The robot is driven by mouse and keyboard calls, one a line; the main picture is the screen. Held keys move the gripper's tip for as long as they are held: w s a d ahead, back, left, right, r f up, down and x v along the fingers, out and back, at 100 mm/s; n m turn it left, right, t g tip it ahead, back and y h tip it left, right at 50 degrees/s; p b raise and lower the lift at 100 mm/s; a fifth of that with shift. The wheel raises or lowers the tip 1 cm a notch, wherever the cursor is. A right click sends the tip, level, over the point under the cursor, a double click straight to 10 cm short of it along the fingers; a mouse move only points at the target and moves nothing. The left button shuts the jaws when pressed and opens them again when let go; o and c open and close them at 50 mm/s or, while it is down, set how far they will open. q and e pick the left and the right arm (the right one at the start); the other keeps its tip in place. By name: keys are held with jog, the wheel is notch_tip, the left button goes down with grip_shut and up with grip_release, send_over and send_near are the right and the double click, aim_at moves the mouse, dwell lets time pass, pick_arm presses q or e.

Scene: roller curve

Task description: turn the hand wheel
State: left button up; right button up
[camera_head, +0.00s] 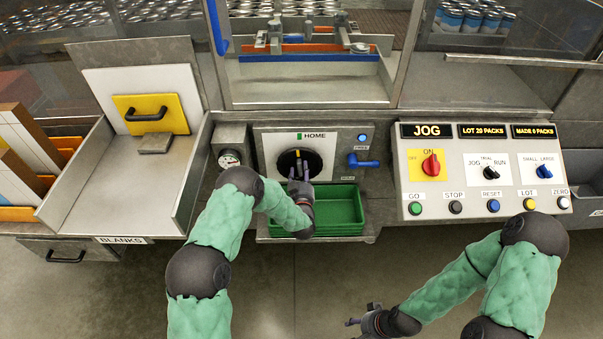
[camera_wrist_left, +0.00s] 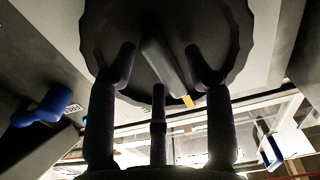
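The hand wheel (camera_head: 285,161) is a black round knob on the white HOME panel, and a yellow mark shows near its top. In the left wrist view the wheel (camera_wrist_left: 220,35) fills the top, with a raised grey bar (camera_wrist_left: 163,65) ending in a yellow tip (camera_wrist_left: 190,103). My left gripper (camera_head: 299,170) is in front of the wheel, its fingers spread. In the left wrist view the gripper (camera_wrist_left: 163,70) has fingers on either side of the bar, with gaps; whether they touch the wheel face is unclear. My right gripper (camera_head: 364,314) is low in front, empty, fingers apart.
A green tray (camera_head: 345,212) sits just below the wheel. A blue lever (camera_head: 363,161) is to its right and a gauge (camera_head: 229,158) to its left. A control panel (camera_head: 470,185) with switches and buttons stands at right, and the blanks tray (camera_head: 110,190) at left.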

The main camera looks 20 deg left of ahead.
pick_arm(q)
jog(key=v, duration=1.2)
dwell(0.4)
